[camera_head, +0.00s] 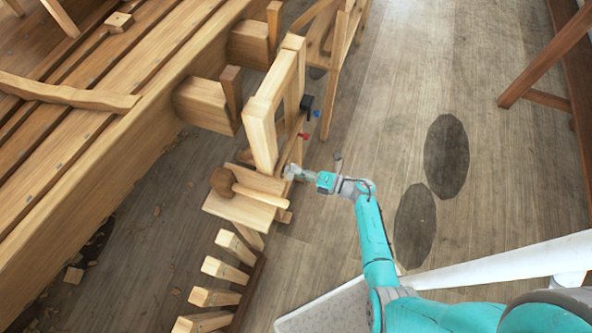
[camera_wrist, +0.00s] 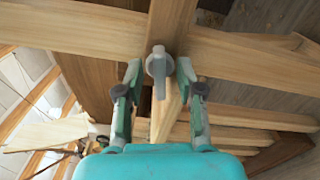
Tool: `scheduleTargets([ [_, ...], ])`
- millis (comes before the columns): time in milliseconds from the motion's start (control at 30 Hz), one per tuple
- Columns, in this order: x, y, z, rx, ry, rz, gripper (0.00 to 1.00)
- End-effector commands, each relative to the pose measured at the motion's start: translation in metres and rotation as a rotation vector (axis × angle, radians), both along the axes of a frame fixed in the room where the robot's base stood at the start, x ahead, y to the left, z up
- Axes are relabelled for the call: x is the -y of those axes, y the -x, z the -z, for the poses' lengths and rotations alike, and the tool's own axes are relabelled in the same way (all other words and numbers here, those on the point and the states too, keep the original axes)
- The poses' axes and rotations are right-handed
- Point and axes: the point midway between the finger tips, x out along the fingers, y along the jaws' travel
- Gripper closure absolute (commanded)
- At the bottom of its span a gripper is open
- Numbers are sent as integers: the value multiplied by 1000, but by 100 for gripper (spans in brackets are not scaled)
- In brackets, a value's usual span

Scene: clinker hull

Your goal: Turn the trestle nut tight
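The trestle nut (camera_wrist: 158,66) is a grey knob with a narrow bar that hangs down in the wrist view. It sits on a pale wooden upright where beams cross. My gripper (camera_wrist: 159,72) is open, with one finger on each side of the nut and a small gap showing on both sides. In the head view my gripper (camera_head: 297,174) reaches left to the wooden trestle frame (camera_head: 262,138) beside the hull. The nut cannot be made out clearly there, being hidden by or merging with the gripper.
A wooden mallet (camera_head: 222,181) lies on a small wooden bench (camera_head: 240,211) left of my gripper. The planked hull (camera_head: 100,170) fills the left side. Small red (camera_head: 303,136) and blue (camera_head: 317,114) items lie beyond the gripper. The floor (camera_head: 400,130) to the right is mostly clear.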

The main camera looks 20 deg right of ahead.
Motion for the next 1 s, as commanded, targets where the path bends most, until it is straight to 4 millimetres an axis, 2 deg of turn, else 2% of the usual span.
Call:
scheduleTargets([
  [600, 69, 68, 0, 1, 1, 4, 62],
  [800, 79, 78, 0, 1, 1, 1, 62],
  [1000, 80, 80, 0, 0, 0, 0, 62],
])
